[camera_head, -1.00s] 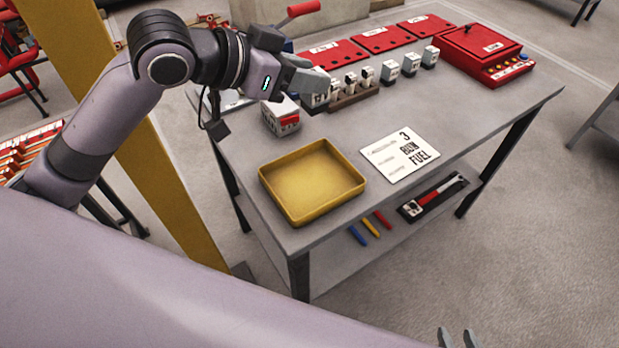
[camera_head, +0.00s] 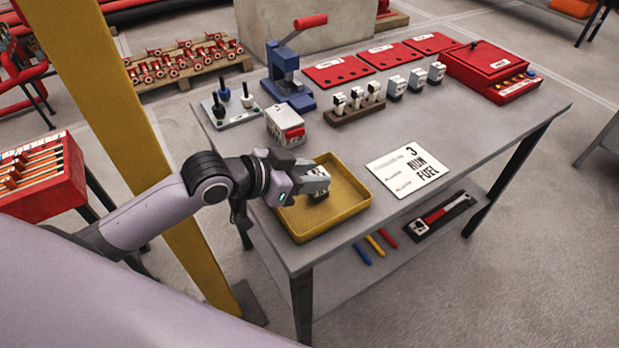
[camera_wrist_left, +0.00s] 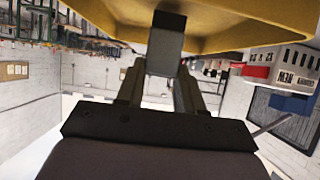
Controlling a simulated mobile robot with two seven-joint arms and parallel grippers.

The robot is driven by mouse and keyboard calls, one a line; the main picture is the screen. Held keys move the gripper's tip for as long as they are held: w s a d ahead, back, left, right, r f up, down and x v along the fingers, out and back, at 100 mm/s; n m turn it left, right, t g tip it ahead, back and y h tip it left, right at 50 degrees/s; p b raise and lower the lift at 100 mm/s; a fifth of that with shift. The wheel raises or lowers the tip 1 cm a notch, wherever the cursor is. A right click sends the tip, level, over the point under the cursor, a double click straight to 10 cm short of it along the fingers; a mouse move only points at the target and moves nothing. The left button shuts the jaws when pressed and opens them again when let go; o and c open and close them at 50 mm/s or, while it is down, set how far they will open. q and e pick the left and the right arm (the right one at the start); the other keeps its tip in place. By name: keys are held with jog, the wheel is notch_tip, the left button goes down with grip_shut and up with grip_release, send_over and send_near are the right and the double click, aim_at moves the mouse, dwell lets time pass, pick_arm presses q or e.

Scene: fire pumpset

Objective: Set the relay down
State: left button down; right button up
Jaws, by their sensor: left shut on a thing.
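My left gripper (camera_head: 311,174) is shut on a small grey relay (camera_head: 319,193) and holds it over the yellow tray (camera_head: 336,219). Fingers and arm partly hide the relay in the head view. In the left wrist view the relay (camera_wrist_left: 167,45) is between the two fingers, against the yellow tray (camera_wrist_left: 225,38). Whether it touches the tray floor I cannot tell. No other thing shows in the tray. Several similar grey relays (camera_head: 417,80) stand upright in a row farther back on the table. My right gripper is not in view.
A white box with a red front (camera_head: 287,125) stands just behind the tray. A white card (camera_head: 407,170) lies to its right. A rack of small parts (camera_head: 355,104), a blue press (camera_head: 288,85) and a red case (camera_head: 488,70) stand farther back. The table's front edge is close to the tray.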

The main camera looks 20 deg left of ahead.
pick_arm(q)
jog(key=shift+f, duration=0.4)
jog(key=shift+f, duration=0.1)
jog(key=c, duration=0.6)
grip_release()
jog(key=shift+c, duration=0.2)
jog(key=v, duration=1.2)
